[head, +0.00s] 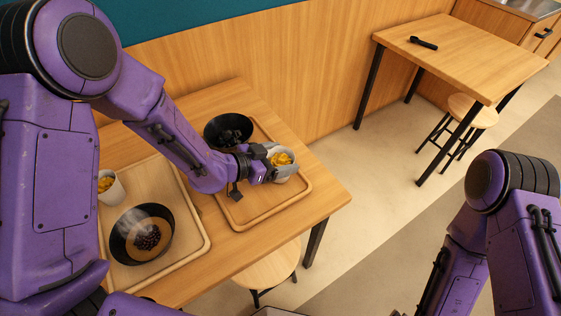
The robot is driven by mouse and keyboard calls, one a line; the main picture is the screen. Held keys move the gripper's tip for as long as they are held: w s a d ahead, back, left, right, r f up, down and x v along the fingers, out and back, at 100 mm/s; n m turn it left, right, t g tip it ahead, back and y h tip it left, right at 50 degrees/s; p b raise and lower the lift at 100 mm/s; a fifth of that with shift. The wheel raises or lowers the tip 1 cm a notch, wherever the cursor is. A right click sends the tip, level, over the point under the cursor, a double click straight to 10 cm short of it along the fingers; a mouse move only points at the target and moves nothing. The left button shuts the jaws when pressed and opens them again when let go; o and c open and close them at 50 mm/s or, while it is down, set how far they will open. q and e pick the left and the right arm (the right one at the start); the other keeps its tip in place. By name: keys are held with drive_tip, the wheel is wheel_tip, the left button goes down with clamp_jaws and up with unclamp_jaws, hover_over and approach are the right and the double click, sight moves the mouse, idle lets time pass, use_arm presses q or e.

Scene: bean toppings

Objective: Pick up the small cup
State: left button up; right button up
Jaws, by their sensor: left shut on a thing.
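A small white cup (288,175) with yellow-orange pieces in it is at the right tray, toward its right edge. My left gripper (277,165) reaches over that tray and is shut on this cup, one finger across its near side. I cannot tell whether the cup touches the tray. A second small white cup (113,193) with yellow-orange pieces stands on the left tray, partly hidden by my left arm. My right arm is at the right edge, and its gripper is out of the picture.
The right tray (240,219) also bears a black bowl (222,121) with dark contents. The left tray (196,251) bears a steaming black bowl (118,247) with dark beans. The table (322,195) has bare wood at its right. A stool (270,270) stands in front.

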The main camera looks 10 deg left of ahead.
sight(280, 181)
use_arm(q)
drive_tip(key=s+d+r+p, duration=0.3)
drive_tip(key=s+r+p, duration=0.9)
drive_tip(key=p, duration=0.4)
drive_tip(key=shift+s+d, duration=0.35)
drive_tip(key=shift+s, duration=0.4)
